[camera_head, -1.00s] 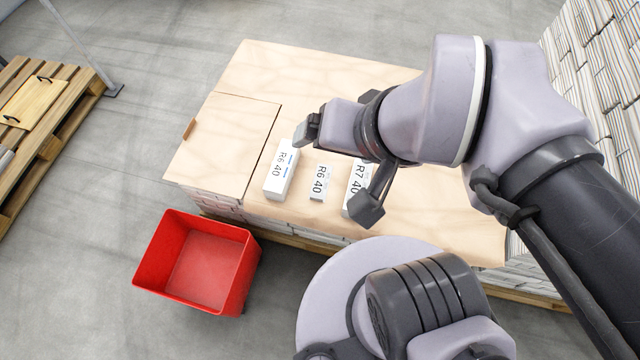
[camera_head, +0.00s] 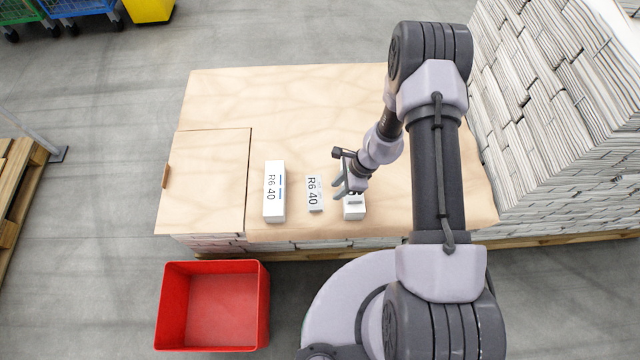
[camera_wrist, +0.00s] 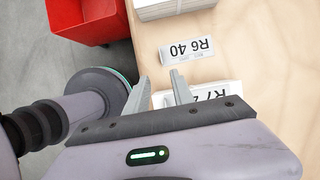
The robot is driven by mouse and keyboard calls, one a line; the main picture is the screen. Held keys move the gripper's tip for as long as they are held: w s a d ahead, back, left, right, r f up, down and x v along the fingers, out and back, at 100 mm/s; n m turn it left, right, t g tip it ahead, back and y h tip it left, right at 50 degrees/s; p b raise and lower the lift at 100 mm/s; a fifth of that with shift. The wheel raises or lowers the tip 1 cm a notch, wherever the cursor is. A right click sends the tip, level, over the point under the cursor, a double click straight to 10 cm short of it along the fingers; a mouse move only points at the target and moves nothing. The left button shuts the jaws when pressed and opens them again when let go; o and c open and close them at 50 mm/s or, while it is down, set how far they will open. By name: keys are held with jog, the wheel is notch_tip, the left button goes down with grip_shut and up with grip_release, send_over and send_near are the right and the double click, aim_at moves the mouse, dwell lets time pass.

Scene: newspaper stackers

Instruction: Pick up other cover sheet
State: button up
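A flat white sheet marked "R6 40" (camera_head: 314,193) lies on the brown board; it also shows in the wrist view (camera_wrist: 187,50). To its left is a taller white stack topped with an "R6 40" sheet (camera_head: 274,192). To its right is a white stack (camera_head: 354,209), whose top sheet reads "R7" in the wrist view (camera_wrist: 205,97). My gripper (camera_head: 343,190) is over this right stack. In the wrist view my gripper (camera_wrist: 159,78) has its fingers apart with nothing clearly held between them. The fingers and hand hide part of the R7 sheet.
A red bin (camera_head: 213,306) stands on the floor at the near left of the pallet. A brown board (camera_head: 208,180) covers the pallet's left side. Tall newspaper stacks (camera_head: 560,110) rise at the right. The back of the board is clear.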

aim_at(316, 209)
jog(key=b+x, duration=0.6)
jog(key=x, duration=1.1)
jog(key=shift+w+r+b, duration=0.1)
jog(key=shift+w+b, duration=0.05)
jog(key=shift+b, duration=0.25)
jog(key=shift+r, duration=0.15)
jog(key=shift+c, duration=0.2)
grip_shut()
